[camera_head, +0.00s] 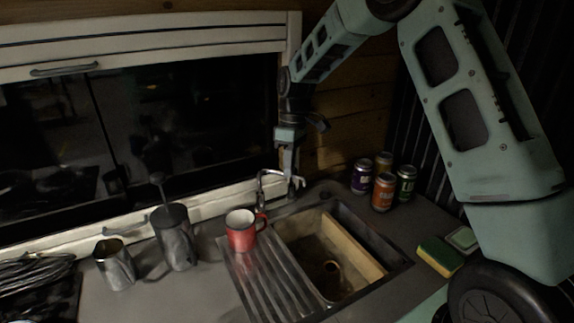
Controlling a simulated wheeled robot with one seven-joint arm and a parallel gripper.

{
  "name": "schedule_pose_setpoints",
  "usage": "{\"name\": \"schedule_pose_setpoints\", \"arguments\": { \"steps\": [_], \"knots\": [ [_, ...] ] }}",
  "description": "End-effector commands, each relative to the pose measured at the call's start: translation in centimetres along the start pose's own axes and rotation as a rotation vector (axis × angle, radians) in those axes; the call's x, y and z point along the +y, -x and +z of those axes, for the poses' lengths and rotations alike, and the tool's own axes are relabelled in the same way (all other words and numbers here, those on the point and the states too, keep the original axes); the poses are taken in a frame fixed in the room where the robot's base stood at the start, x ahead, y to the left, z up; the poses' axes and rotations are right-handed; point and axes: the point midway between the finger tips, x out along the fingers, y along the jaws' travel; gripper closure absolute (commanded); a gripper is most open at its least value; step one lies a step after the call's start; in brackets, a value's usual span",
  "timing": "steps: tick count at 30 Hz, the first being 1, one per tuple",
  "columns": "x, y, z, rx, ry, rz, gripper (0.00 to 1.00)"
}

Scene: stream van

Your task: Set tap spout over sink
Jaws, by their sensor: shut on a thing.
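The tap stands behind the sink, near the window's right end. Its shiny spout (263,183) arcs to the left, and its outlet end hangs beside the red mug, by the back of the drainer and left of the sink bowl. The sink (376,245) has a dark rim, and its bowl is open below and right of the tap. My gripper (287,170) points down from above, shut on the tap spout near its right, upright end. The fingertips are small and dark, so the exact contact is hard to see.
A red mug (241,232) stands on the ribbed drainer (262,278), close to the spout. Several cans (384,190) stand behind the sink at right. A sponge (438,256) lies right of it. Metal jugs (174,240) and coiled cable (38,270) are at left.

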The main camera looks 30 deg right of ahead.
Motion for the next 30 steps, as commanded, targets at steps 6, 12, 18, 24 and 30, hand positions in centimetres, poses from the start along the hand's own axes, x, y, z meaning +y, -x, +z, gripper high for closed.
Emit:
{"name": "schedule_pose_setpoints", "arguments": {
  "steps": [6,12,18,24,30],
  "knots": [
    [0.59,0.32,-0.11,-0.010,0.061,0.003,1.00],
    [0.77,0.31,-0.15,-0.013,0.080,0.004,1.00],
    [0.81,0.32,-0.16,-0.013,0.081,0.005,1.00],
    [0.83,0.34,-0.15,-0.013,0.080,0.006,0.69],
    [0.76,0.24,-0.12,-0.014,0.079,0.003,0.67]
  ]
}}
